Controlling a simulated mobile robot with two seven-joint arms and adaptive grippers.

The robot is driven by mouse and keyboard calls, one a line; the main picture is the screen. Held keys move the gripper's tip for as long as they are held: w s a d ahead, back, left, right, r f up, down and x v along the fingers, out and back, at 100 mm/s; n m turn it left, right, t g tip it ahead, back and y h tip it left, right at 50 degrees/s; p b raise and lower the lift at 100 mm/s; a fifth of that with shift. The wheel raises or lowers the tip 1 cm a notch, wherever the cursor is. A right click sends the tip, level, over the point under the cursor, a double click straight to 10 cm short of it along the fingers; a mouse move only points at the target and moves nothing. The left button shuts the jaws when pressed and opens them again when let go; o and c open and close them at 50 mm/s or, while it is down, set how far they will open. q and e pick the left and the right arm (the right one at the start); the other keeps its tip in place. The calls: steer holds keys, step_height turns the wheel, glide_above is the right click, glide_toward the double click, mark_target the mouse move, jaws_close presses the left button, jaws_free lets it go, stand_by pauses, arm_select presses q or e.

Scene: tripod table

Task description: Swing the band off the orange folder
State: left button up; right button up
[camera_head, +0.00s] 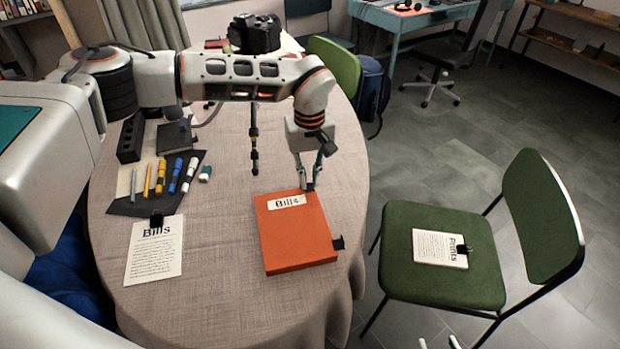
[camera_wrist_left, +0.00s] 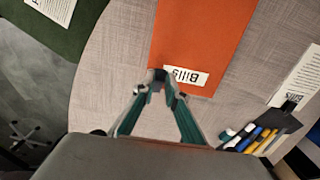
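The orange folder (camera_head: 298,242), with a white "Bills" label on its upper part, lies flat on the round table. It also shows in the left wrist view (camera_wrist_left: 198,35). A small black piece (camera_head: 338,243) sticks out at its right edge; I cannot tell whether it is part of the band. No band is clear across the cover. My left gripper (camera_head: 308,186) points down at the folder's far right corner.
A clipped "Bills" sheet (camera_head: 154,250) lies left of the folder. Several pens and markers lie on a dark mat (camera_head: 128,206). A green chair (camera_head: 440,275) at right holds a clipped sheet. Cloth around the folder is bare.

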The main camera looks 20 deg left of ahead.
arm_select(q)
steer(key=shift+w+a+r, duration=0.2)
steer(key=shift+w+r, duration=0.2)
steer(key=shift+w+a+r+p, duration=0.3)
steer(key=shift+w+r+p, duration=0.1)
steer(key=shift+w, duration=0.1)
steer(key=shift+w+a+r, duration=0.15)
steer(key=shift+w+a, duration=0.05)
steer(key=shift+w, duration=0.15)
steer(key=shift+w+a+r, duration=0.1)
steer(key=shift+w+a, duration=0.05)
steer(key=shift+w, duration=0.05)
jaws_close()
steer(key=shift+w+a+r, duration=0.15)
steer(key=shift+w+a, duration=0.15)
steer(key=shift+w, duration=0.15)
steer(key=shift+w+a+r, duration=0.1)
steer(key=shift+w+a, duration=0.4)
steer(key=shift+w, duration=0.3)
steer(key=shift+w, duration=0.1)
steer(key=shift+w+a, duration=0.4)
steer(key=shift+w, duration=0.1)
